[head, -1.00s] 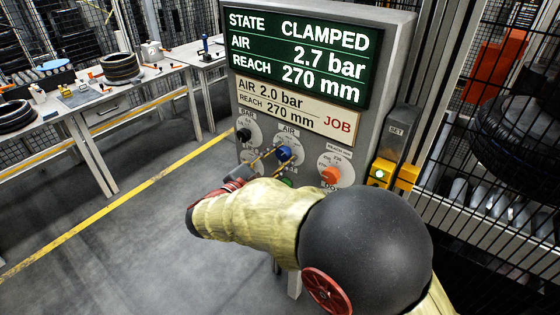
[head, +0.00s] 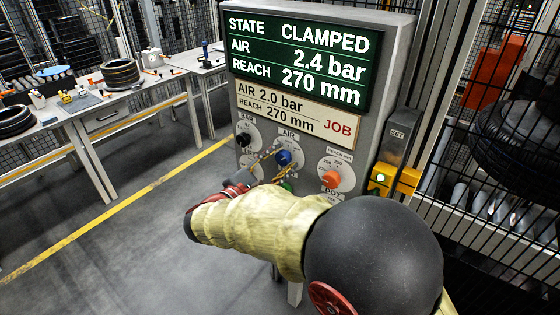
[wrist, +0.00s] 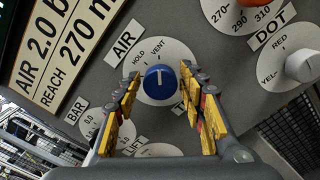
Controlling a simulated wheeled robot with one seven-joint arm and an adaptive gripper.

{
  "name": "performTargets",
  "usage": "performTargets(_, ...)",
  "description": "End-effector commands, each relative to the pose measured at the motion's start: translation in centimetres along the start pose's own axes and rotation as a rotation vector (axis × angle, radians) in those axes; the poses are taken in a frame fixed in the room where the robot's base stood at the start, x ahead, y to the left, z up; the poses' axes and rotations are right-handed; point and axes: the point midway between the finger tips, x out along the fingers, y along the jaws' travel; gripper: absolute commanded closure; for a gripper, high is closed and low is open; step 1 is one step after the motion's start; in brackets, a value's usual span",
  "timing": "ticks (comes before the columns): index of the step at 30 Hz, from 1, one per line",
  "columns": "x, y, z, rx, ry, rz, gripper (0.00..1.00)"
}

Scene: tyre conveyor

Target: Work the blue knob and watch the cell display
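The blue knob (head: 283,157) is on the grey panel, on the AIR dial. In the wrist view the knob (wrist: 160,83) has its white mark pointing up towards VENT, right of HOLD. My gripper (head: 276,165) is at the knob; its yellow fingers (wrist: 163,92) stand on either side with small visible gaps, so it looks open around it. The cell display (head: 303,60) reads STATE CLAMPED, AIR 2.4 bar, REACH 270 mm. The job card (head: 297,110) below reads AIR 2.0 bar, REACH 270 mm.
An orange knob (head: 332,179) sits right of the blue one, and a black knob (head: 243,139) to its left. A white DOT knob (wrist: 303,67) shows in the wrist view. A mesh fence (head: 500,195) stands right.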

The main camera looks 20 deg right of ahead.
Motion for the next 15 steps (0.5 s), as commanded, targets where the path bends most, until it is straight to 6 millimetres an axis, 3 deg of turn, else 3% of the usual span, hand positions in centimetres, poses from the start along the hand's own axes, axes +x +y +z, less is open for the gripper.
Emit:
performTargets(4, 0.0, -0.01, 0.0, -0.001, 0.0, 0.0, 0.5)
performTargets(15, -0.52, 0.02, -0.04, -0.001, 0.001, 0.001, 0.5)
